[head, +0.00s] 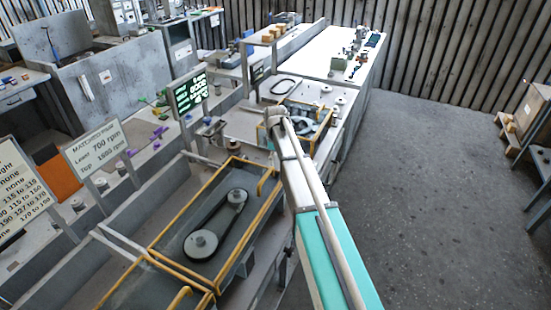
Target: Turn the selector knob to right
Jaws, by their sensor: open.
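My arm reaches from the bottom edge toward the middle of the head view, and its far end lies over a yellow-framed unit (322,112). I cannot make out my gripper; its fingers do not show past the arm's end. No selector knob can be told apart at this size. Small grey round parts show on the bench near the framed unit, too small to identify. A nearer yellow-framed housing (165,243) holds two round pulleys joined by a dark belt (229,212).
A dark screen with pale writing (191,93) stands left of the arm. Lettered signs (96,145) stand at the left. A long white-topped bench (318,52) runs to the back. Open grey floor (430,190) lies right, with a wooden crate (530,108) at the edge.

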